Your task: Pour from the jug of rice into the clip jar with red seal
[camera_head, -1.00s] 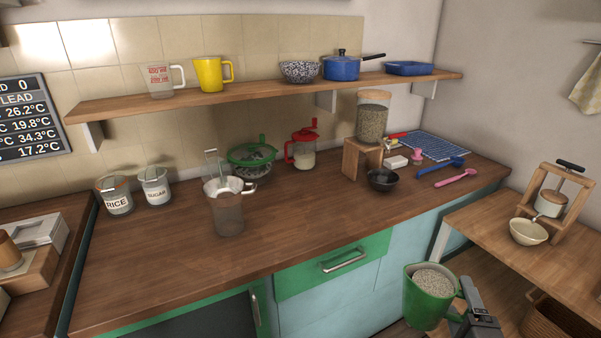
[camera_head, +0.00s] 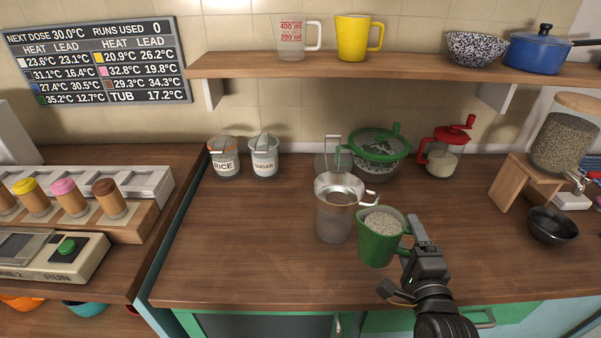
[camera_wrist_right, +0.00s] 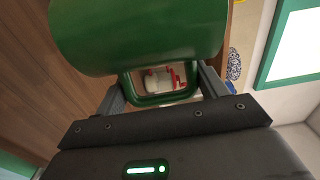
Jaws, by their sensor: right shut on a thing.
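The green jug (camera_head: 377,246), filled with pale rice, is held about upright, just right of the clear jar; I cannot tell its exact height above the counter. My right gripper (camera_head: 406,252) is shut on its handle, which also shows between the fingers in the right wrist view (camera_wrist_right: 160,98). The clear jar (camera_head: 333,223) stands on the counter with a metal funnel (camera_head: 340,188) in its mouth. A raised clear lid (camera_head: 331,150) shows behind it. The funnel hides the rim, so I cannot see the seal's colour. My left gripper is not in view.
RICE (camera_head: 224,160) and SUGAR (camera_head: 264,158) jars stand at the back left. A green-lidded bowl (camera_head: 379,160) and a red-topped jug (camera_head: 443,155) stand behind. A black bowl (camera_head: 552,226) is at right. The counter's left front is clear. A shelf (camera_head: 400,67) runs above.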

